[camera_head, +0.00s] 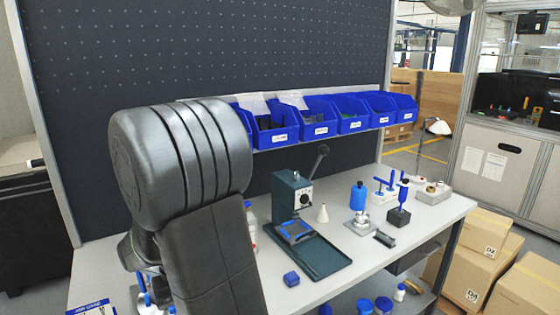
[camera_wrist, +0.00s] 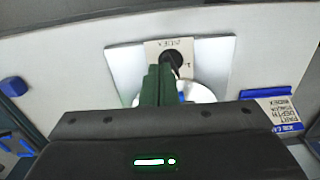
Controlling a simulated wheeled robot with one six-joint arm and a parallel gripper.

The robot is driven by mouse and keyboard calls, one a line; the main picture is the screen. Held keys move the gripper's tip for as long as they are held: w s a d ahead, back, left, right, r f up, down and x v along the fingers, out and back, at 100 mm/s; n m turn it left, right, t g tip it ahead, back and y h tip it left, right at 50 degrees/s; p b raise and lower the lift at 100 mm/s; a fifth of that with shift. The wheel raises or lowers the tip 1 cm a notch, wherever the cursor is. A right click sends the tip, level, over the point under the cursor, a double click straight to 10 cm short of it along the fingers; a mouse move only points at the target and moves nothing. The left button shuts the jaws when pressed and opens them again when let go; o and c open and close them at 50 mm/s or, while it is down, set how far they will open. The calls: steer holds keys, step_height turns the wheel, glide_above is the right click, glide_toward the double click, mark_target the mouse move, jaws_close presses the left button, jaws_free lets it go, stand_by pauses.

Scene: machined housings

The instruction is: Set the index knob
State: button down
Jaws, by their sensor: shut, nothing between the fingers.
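The index knob (camera_wrist: 173,59) is a round black knob on a small beige plate (camera_wrist: 155,47) marked INDEX, in the wrist view. The plate sits on a white square base (camera_wrist: 215,60). My gripper (camera_wrist: 158,68) shows as two green fingers pressed together with nothing between them. Their tips overlap the lower left of the knob in the picture; I cannot tell whether they touch it. A pointer mark shows at the knob's lower right, partly hidden. In the head view my arm covers the left of the bench, and neither the knob nor my gripper can be made out.
A card (camera_wrist: 275,110) with a blue header lies to the right in the wrist view; a blue block (camera_wrist: 14,86) lies at left.

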steer(key=shift+f+b, duration=2.75)
steer(key=shift+f, duration=0.8)
steer(key=shift+w+a+r, duration=0.2)
steer(key=shift+w+a, duration=0.05)
steer(key=shift+a, duration=0.15)
